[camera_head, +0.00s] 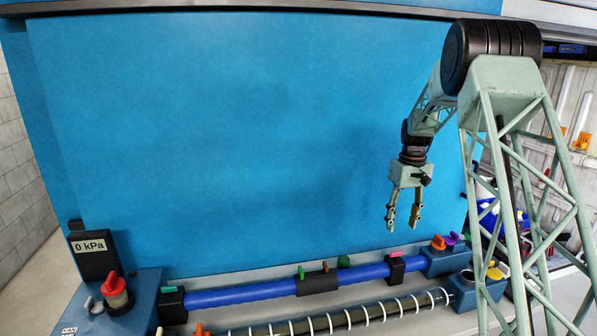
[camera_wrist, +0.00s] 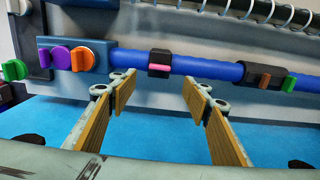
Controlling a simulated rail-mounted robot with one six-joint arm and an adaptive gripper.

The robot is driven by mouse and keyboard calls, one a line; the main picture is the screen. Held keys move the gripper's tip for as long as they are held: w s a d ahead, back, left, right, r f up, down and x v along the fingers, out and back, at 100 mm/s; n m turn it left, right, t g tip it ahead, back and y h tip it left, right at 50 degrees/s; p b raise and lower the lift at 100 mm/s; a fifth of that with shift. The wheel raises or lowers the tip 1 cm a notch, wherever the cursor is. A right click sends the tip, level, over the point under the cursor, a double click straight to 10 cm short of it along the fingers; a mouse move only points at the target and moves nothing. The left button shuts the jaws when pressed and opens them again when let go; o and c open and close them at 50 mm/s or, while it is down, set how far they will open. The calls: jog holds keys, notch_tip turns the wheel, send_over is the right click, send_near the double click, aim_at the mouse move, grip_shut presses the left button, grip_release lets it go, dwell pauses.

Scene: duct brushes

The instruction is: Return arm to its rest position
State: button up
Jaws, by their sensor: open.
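My gripper (camera_head: 403,218) hangs from my arm on the right side of the head view, in front of the blue panel. Its two fingers point down and are apart, with nothing between them. In the wrist view my gripper (camera_wrist: 152,92) is open, with ribbed tan pads facing each other across an empty gap. The blue pipe (camera_head: 240,296) lies below and beyond the fingertips; it also shows in the wrist view (camera_wrist: 214,69). The fingers do not appear to touch it.
A large blue panel (camera_head: 240,140) fills the back. A gauge reading 0 kPa (camera_head: 90,246) and a red knob (camera_head: 113,285) stand at the left. A clear ringed tube (camera_head: 350,318) runs in front of the pipe. Orange and purple knobs (camera_head: 452,239) sit at the pipe's right end.

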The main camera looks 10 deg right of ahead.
jog(key=s+a+r+t+b, duration=0.1)
jog(key=s+a+r, duration=0.7)
jog(key=s+r, duration=0.45)
jog(key=s+a+r+t+b, duration=0.1)
jog(key=s+a+r+b, duration=0.1)
jog(key=s+a+r, duration=0.8)
jog(key=s+a+r+t+b, duration=0.1)
jog(key=s+a+r, duration=0.1)
jog(key=s, duration=0.9)
jog(key=s+a+r, duration=0.1)
jog(key=s+a, duration=0.2)
jog(key=s, duration=0.7)
jog(key=s+a+f, duration=0.1)
jog(key=s+f, duration=0.1)
jog(key=s, duration=0.7)
jog(key=s+a+f+m+t+b, duration=0.1)
jog(key=s+f, duration=0.2)
jog(key=s, duration=0.6)
jog(key=shift+a+b, duration=0.3)
jog(key=shift+a, duration=0.1)
dwell(1.4)
